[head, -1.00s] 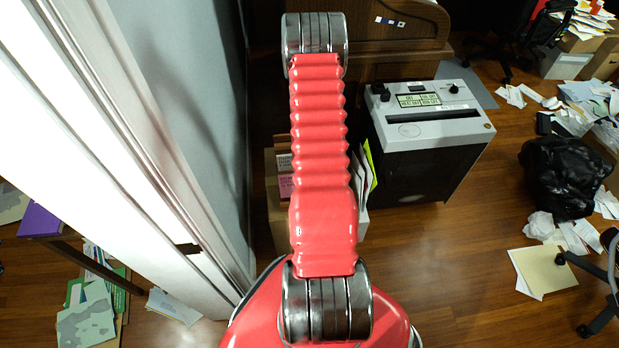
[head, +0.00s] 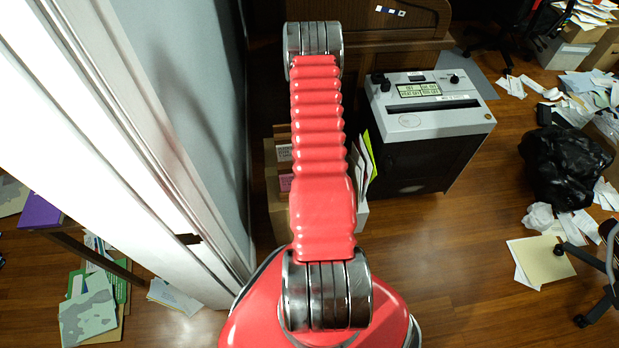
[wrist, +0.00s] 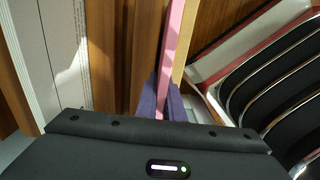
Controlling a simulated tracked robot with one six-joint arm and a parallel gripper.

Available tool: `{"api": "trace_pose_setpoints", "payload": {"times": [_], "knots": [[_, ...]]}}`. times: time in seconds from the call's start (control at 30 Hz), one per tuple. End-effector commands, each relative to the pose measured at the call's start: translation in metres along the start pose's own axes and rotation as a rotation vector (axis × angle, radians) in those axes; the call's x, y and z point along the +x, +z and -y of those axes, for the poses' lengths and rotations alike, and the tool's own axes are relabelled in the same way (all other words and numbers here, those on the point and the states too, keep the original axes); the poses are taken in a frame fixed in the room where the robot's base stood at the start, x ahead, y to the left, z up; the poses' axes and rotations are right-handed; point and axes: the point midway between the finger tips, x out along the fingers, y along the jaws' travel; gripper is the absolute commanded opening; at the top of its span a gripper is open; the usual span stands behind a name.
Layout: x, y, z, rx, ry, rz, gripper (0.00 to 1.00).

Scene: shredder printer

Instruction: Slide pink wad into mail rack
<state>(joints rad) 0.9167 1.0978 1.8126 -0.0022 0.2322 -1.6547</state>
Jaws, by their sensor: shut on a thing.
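My gripper (wrist: 162,96) has purple fingers at the bottom middle of the wrist view. It is shut on a long, thin pink wad (wrist: 172,45), which extends up the picture between the fingers. My arm hides the gripper in the head view. I cannot surely make out the mail rack. Curved black panels with chrome edges (wrist: 265,85) stand to the right of the wad in the wrist view, apart from it. A tan strip (wrist: 184,40) runs close beside the wad.
A grey-topped shredder (head: 428,105) stands right of my arm. Cardboard boxes (head: 281,205) and upright papers (head: 361,165) are by the arm. A wall (head: 190,100) is close on the left. A black bag (head: 565,165) and loose papers lie right; the floor (head: 440,260) between is open.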

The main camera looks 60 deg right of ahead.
Motion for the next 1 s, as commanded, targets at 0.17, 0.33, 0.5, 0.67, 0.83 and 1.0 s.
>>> {"api": "trace_pose_setpoints", "payload": {"times": [0.17,0.33,0.5,0.67,0.83,1.0], "knots": [[0.0009,-0.0001,-0.0004,0.000,0.001,0.000,0.00],[0.0008,-0.0001,-0.0005,0.000,0.001,0.000,0.10],[0.0007,-0.0001,-0.0010,0.000,0.002,0.000,0.22],[0.0006,-0.0001,-0.0013,0.000,0.003,0.000,0.29],[0.0007,-0.0001,-0.0012,0.000,0.003,0.000,0.29],[0.0007,0.0000,-0.0011,0.000,0.003,0.000,0.29]]}}
